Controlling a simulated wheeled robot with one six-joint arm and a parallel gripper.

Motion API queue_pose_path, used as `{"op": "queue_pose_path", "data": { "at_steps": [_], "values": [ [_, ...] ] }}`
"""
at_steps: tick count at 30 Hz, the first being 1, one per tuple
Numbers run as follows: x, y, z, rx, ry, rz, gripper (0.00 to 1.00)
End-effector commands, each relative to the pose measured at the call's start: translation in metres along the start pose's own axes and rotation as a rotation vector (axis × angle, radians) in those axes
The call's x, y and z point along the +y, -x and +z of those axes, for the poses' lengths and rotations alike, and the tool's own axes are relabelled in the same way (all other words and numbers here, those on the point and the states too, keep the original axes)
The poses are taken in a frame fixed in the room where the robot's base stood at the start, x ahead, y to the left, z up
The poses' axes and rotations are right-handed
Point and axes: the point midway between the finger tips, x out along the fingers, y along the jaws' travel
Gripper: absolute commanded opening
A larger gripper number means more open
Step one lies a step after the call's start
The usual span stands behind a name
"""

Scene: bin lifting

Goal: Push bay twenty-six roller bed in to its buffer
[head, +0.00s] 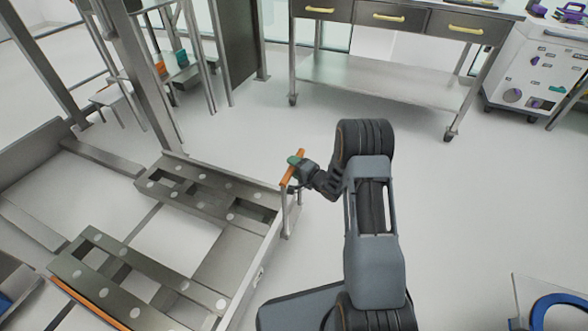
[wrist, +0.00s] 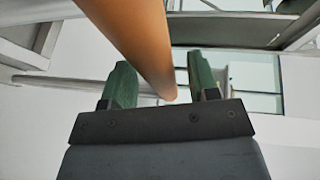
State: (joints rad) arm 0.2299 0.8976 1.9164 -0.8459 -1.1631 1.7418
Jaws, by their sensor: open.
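Two roller beds of dark metal rails with round pale discs lie in the low frame at the left of the head view. The far roller bed (head: 212,199) ends near an upright post with an orange handle (head: 292,172). The near roller bed (head: 125,285) has an orange bar along its front edge. No bay number is readable, so I cannot tell which is twenty-six. My gripper (head: 297,162) is open at the top of the handle. In the wrist view, the orange handle (wrist: 135,35) runs between the two green fingers (wrist: 160,82); contact cannot be told.
A steel column (head: 135,75) rises behind the far bed. A workbench (head: 395,50) on castors stands at the back, with a white tool cart (head: 535,65) to its right. A blue ring (head: 555,315) lies at bottom right.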

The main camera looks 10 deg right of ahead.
Motion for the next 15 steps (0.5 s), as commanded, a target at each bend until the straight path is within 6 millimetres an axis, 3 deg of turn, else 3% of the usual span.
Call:
{"op": "queue_pose_path", "data": {
  "at_steps": [12,15],
  "values": [
    [0.0,-0.006,0.0001,0.001,-0.001,0.001,0.55],
    [0.0,-0.0059,0.0001,0.001,-0.001,0.001,0.46]
  ]
}}
